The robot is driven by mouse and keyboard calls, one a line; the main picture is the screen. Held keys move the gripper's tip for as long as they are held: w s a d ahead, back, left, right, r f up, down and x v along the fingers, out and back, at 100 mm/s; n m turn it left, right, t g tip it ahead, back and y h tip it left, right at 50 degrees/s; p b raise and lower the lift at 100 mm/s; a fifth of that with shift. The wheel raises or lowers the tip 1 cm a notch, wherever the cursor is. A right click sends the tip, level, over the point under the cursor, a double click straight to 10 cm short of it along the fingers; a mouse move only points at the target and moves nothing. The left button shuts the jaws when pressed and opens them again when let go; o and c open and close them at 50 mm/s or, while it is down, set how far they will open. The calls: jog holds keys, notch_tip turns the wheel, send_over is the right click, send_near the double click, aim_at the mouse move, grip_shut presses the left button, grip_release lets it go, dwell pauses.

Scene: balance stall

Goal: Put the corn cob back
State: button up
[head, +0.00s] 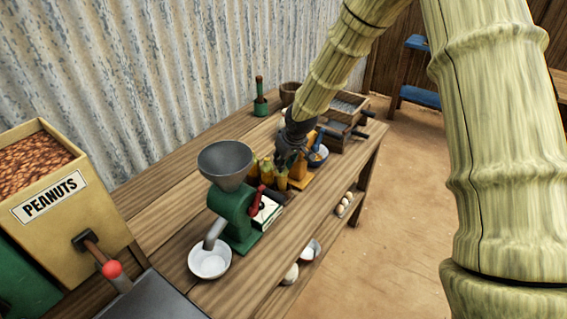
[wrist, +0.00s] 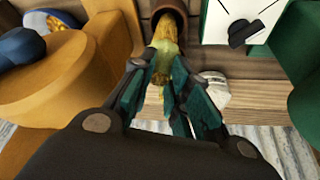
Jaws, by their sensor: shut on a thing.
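My gripper (wrist: 170,90) is shut on a yellow corn cob (wrist: 166,48) with a pale green husk. One end of the cob lies at the mouth of a round brown holder (wrist: 168,8) in the wrist view; I cannot tell how far inside it is. In the head view my gripper (head: 288,158) is low over the bench, beside several upright yellow cobs (head: 266,170). The fingers hide part of the held cob, and which cob it is in the head view is unclear.
A green grinder (head: 236,215) with a grey hopper stands in front of the cobs, a white bowl (head: 209,261) below its spout. An orange stand (head: 302,178) and a blue bowl (head: 318,157) are close on the right. A peanut bin (head: 45,185) is at left.

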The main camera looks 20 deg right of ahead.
jog(key=shift+f, duration=0.65)
jog(key=shift+f, duration=0.15)
jog(key=o, duration=0.8)
jog(key=shift+b+v, duration=1.2)
jog(key=shift+v, duration=4.95)
